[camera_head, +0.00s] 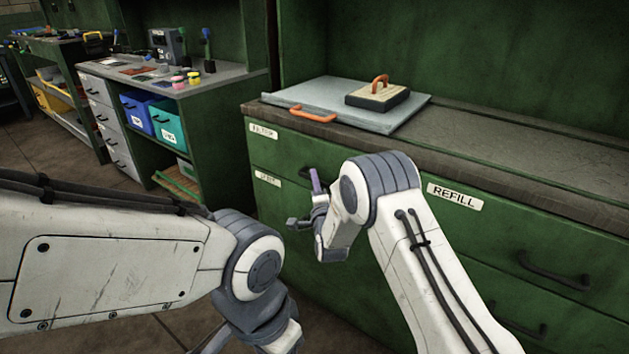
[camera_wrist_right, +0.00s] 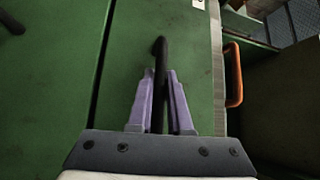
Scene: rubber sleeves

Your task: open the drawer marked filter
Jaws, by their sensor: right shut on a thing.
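The green drawer front at the cabinet's upper left carries a small white label (camera_head: 263,131), too small to read surely but seeming to say FILTER. It looks flush with the cabinet, with no gap that I can see. Its dark bar handle (camera_wrist_right: 159,50) runs between the purple fingers of my right gripper (camera_wrist_right: 160,82), which is shut on it. In the head view my right gripper (camera_head: 316,183) is at the drawer front, partly hidden by its own wrist. My left arm comes in low at the left; its fingers are out of the frame.
A grey board with an orange handle (camera_head: 313,114) lies on the cabinet top, bearing a block with an orange grip (camera_head: 378,93). The REFILL label (camera_head: 455,197) and another dark handle (camera_head: 553,271) are to the right. A workbench with bins (camera_head: 167,125) stands at left.

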